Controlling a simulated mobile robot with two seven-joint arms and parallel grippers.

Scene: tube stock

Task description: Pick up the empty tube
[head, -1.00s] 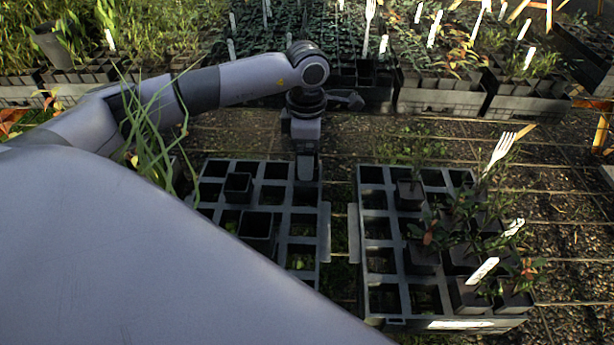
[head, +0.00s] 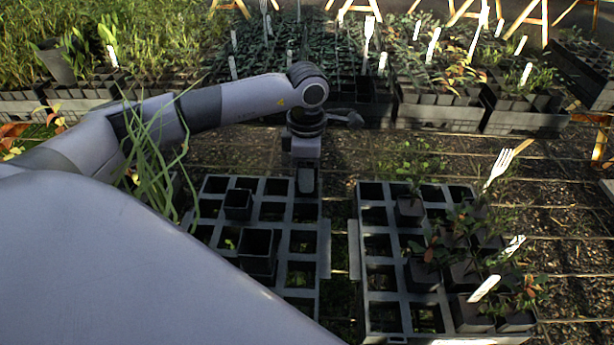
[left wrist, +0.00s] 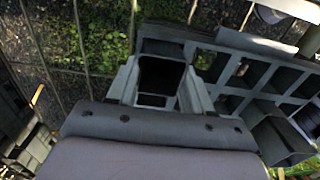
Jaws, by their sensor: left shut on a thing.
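The empty tube (left wrist: 161,76) is a black square pot, seen from above between the fingers of my left gripper in the left wrist view. My left gripper (head: 307,184) is shut on it at the far right corner of the left tray (head: 324,245). In the head view the gripper hides the tube. I cannot tell whether the tube is clear of its cell. My right gripper is in neither current view.
Two other black tubes (head: 238,204) (head: 257,250) stand in the left tray. The right tray (head: 356,250), across a narrow gap, holds several planted tubes (head: 423,272) and white labels. Grassy leaves (head: 160,150) rise at the left. Crates of seedlings (head: 440,110) line the back.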

